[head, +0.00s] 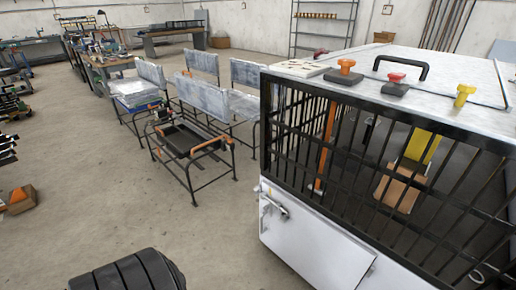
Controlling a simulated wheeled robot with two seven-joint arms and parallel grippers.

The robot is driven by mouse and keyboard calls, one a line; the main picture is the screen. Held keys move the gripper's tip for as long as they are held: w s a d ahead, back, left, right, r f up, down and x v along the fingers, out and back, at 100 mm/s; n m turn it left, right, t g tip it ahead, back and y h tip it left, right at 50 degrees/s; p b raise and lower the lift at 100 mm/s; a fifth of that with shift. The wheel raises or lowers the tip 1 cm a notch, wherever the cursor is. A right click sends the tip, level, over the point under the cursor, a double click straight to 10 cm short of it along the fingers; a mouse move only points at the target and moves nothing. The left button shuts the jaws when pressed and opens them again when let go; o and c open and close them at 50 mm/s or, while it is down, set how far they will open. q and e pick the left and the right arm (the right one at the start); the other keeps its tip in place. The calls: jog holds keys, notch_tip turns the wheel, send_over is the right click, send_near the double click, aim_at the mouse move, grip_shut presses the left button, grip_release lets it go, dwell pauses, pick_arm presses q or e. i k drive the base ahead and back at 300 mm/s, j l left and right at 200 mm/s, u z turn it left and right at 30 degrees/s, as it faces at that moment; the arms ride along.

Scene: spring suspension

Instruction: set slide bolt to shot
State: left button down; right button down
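A white cabinet (312,243) with a black barred cage on top stands at the right. A small silver metal fitting (276,207), which looks like a slide bolt, sits near the top left corner of the cabinet's front door (318,250). It is too small to tell whether its bar is shot or drawn back. Another small light metal part (476,276) shows at the lower right behind or on the bars, and I cannot tell what it is. Neither of my grippers is in view.
On the cage top are an orange knob (346,66), a red knob (396,77), a yellow knob (463,95) and a black handle (404,63). A black ribbed object (130,272) is at the bottom left. Chairs and a low black frame (190,150) stand beyond; floor left of the cabinet is clear.

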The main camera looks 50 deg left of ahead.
aim_at(266, 207)
jog(key=u, duration=1.3)
